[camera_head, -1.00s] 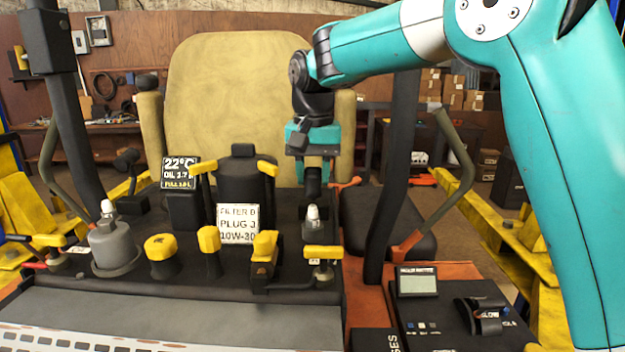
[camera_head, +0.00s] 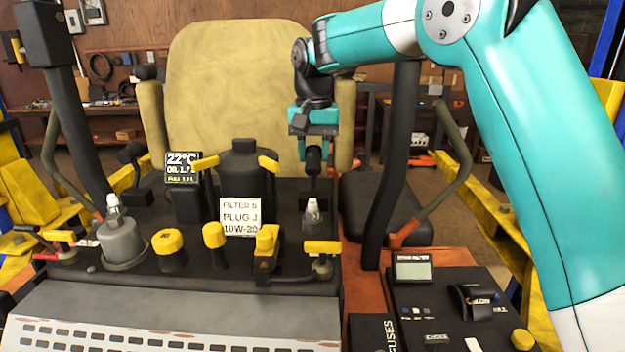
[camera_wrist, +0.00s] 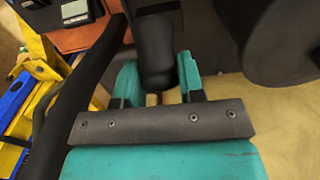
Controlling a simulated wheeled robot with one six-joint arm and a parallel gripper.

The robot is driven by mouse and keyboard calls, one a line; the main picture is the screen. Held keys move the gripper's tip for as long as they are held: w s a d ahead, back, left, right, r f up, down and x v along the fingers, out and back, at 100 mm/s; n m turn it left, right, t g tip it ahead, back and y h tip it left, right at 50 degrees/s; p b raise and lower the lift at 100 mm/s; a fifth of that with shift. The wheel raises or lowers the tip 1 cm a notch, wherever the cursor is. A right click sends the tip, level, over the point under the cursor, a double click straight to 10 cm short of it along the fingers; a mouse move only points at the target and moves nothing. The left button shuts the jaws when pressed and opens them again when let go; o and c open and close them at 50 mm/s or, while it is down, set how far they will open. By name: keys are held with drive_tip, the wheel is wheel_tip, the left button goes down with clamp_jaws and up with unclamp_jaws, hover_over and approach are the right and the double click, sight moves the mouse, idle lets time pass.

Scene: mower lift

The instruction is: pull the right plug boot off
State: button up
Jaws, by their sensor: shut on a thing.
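My gripper (camera_head: 314,142) is shut on the right plug boot (camera_head: 313,160), a dark rounded cylinder. In the wrist view the boot (camera_wrist: 154,45) sits between the two teal fingers of my gripper (camera_wrist: 158,75). The right spark plug (camera_head: 312,210) stands upright below with its pale tip bare. A clear gap shows between the boot and that tip, so the boot is off the plug. The left spark plug (camera_head: 113,204) stands on a grey cylinder (camera_head: 121,240), also with a bare pale tip.
Yellow-capped knobs and levers (camera_head: 213,235) line the deck front. A sign (camera_head: 240,216) and a small display (camera_head: 184,168) stand near the black canister (camera_head: 245,165). A dark post (camera_head: 392,165) rises right of my gripper. The tan seat (camera_head: 235,85) is behind.

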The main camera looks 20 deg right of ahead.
drive_tip(key=shift+w+d, duration=0.35)
drive_tip(key=shift+w, duration=0.4)
drive_tip(key=shift+w+d+f, duration=0.2)
drive_tip(key=shift+w+d, duration=0.05)
drive_tip(key=shift+w, duration=0.3)
drive_tip(key=shift+w+d+f, duration=0.2)
drive_tip(key=shift+w, duration=0.35)
drive_tip(key=o, duration=0.7)
drive_tip(key=shift+r, duration=0.15)
wheel_tip(320, 180, up, 7)
